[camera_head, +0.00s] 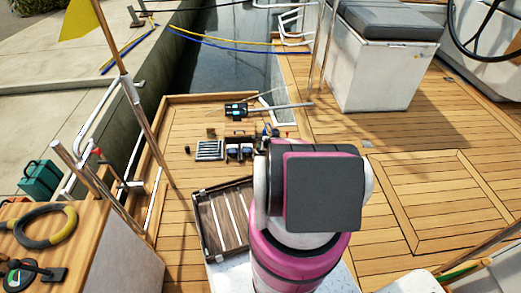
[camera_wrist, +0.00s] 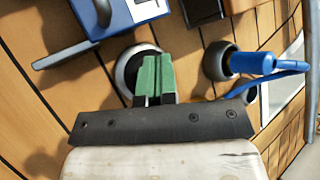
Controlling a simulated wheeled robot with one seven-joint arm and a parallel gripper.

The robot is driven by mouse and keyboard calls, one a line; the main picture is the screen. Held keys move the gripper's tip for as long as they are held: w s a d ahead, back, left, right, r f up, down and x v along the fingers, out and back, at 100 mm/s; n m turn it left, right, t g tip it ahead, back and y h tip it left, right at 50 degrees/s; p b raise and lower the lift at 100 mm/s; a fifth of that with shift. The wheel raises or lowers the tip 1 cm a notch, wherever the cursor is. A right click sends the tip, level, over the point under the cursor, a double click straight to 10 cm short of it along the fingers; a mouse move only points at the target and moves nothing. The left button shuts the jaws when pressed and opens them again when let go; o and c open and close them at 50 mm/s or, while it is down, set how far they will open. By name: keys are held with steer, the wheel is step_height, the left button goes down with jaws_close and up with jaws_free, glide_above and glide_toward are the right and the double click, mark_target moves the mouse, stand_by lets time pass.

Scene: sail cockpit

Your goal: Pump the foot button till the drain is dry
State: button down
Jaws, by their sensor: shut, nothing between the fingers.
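In the wrist view, my gripper (camera_wrist: 155,72) has its green fingers closed together with nothing between them. A round dark button with a pale ring (camera_wrist: 126,75) sits on the teak deck right behind the fingertips. The fingers cover part of it, and I cannot tell whether they touch or press it. In the head view, a slatted grate (camera_head: 209,150), possibly the drain, lies on the deck left of the small fittings. No water can be made out on it. My arm hides the gripper and the button in the head view.
A blue box with a grey lever (camera_wrist: 120,15) is close at upper left in the wrist view. A blue-handled part (camera_wrist: 252,62) stands in a dark round fitting to the right. In the head view, a dark slatted crate (camera_head: 225,220) lies nearer, and a white seat box (camera_head: 385,65) stands behind.

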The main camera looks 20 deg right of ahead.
steer(key=shift+f, duration=0.65)
stand_by(0.7)
stand_by(0.3)
steer(key=shift+r, duration=1.15)
steer(key=shift+r, duration=2.5)
stand_by(1.0)
step_height(320, 180, up, 4)
steer(key=shift+f, duration=0.1)
stand_by(0.3)
steer(key=shift+f, duration=0.1)
